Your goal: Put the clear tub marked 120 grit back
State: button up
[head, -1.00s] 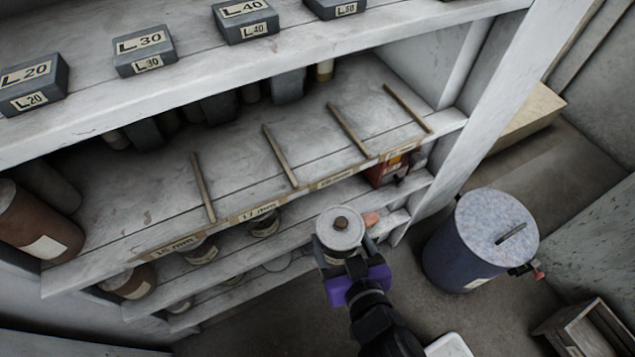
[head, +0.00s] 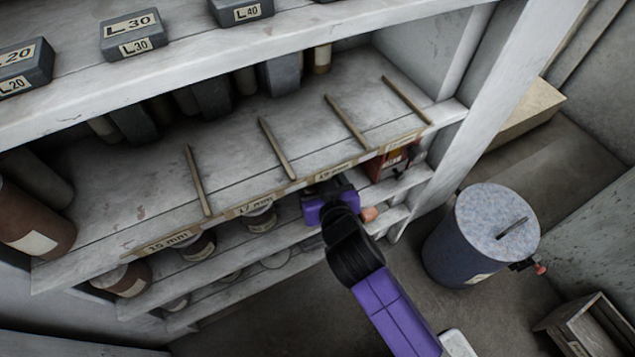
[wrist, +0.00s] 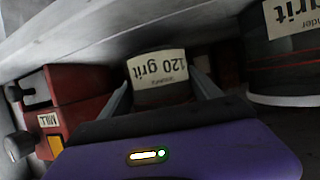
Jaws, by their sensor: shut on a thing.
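The tub marked 120 grit (wrist: 158,78) is between the two fingers of my gripper (wrist: 164,90) in the wrist view, its pale label facing the camera. My gripper is shut on it. In the head view my gripper (head: 328,196) reaches in below the edge of the middle shelf (head: 232,165), at the lower shelf, between the jars and the red box. The tub is hidden there by the shelf and gripper. I cannot tell whether it touches the lower shelf.
The red box marked MILL (wrist: 75,105) is close on the left in the wrist view. Another tub with a grit label (wrist: 288,50) is close on the right. In the head view a blue drum (head: 480,240) stands on the floor to the right of the shelves.

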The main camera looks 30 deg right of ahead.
notch_tip(320, 180, down, 2)
jog(key=shift+r, duration=0.1)
jog(key=o, duration=1.5)
jog(key=shift+b, duration=0.3)
jog(key=shift+s, duration=0.1)
jog(key=p+v, duration=0.2)
jog(key=v, duration=0.9)
jog(key=shift+s+r, duration=0.25)
jog(key=shift+s, duration=0.1)
jog(key=shift+s+a, duration=0.1)
jog(key=shift+a, duration=0.05)
